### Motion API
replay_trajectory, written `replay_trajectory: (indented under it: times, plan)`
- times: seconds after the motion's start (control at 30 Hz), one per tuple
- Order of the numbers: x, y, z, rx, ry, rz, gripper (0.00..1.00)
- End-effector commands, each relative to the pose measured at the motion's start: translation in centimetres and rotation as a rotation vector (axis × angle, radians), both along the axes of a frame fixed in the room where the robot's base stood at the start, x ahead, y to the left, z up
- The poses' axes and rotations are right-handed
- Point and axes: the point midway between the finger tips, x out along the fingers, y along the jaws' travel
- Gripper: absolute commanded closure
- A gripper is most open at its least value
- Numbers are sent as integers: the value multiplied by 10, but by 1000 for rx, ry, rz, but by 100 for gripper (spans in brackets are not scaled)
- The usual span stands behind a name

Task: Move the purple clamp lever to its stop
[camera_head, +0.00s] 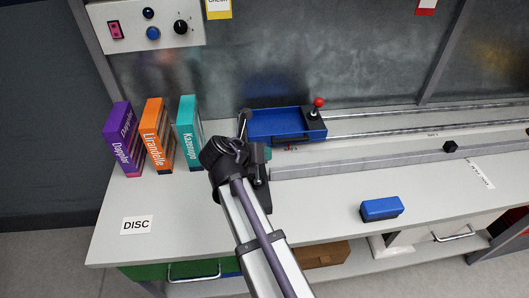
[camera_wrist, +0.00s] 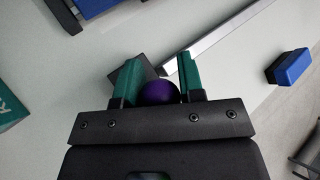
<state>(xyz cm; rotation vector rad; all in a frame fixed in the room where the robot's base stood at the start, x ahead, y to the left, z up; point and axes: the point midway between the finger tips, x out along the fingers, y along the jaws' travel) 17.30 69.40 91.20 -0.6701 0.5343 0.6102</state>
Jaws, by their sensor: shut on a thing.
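The purple clamp lever shows in the wrist view as a round purple knob (camera_wrist: 160,92) between the two teal fingers. My gripper (camera_wrist: 160,84) is shut on this knob. A dark block (camera_wrist: 145,70), seemingly part of the clamp, shows just beyond the fingers at the end of a grey rail (camera_wrist: 215,35). In the head view my gripper (camera_head: 262,155) is over the left end of the rail (camera_head: 350,162). There the purple knob is hidden by my gripper and wrist. The lever's arm and its stop cannot be made out.
A blue tray carriage (camera_head: 285,123) with a red-knobbed handle (camera_head: 318,103) stands behind on twin rods. Purple, orange and teal boxes (camera_head: 159,140) stand at the left. A blue block (camera_head: 381,208) lies at the front right. The bench front around the DISC label (camera_head: 137,225) is clear.

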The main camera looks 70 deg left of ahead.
Motion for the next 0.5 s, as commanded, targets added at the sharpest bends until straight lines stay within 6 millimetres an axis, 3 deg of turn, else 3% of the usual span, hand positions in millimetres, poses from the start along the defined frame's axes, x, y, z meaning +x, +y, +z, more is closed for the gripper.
replay_trajectory:
  times: [0.17, 0.2, 0.4, 0.5]
  plan:
    - [0, 0, 0, 1, -1, 0, 88]
    - [0, 0, 0, 1, -1, 0, 60]
    - [0, 0, 0, 1, -1, -1, 41]
    - [0, 0, 0, 1, -1, -1, 40]
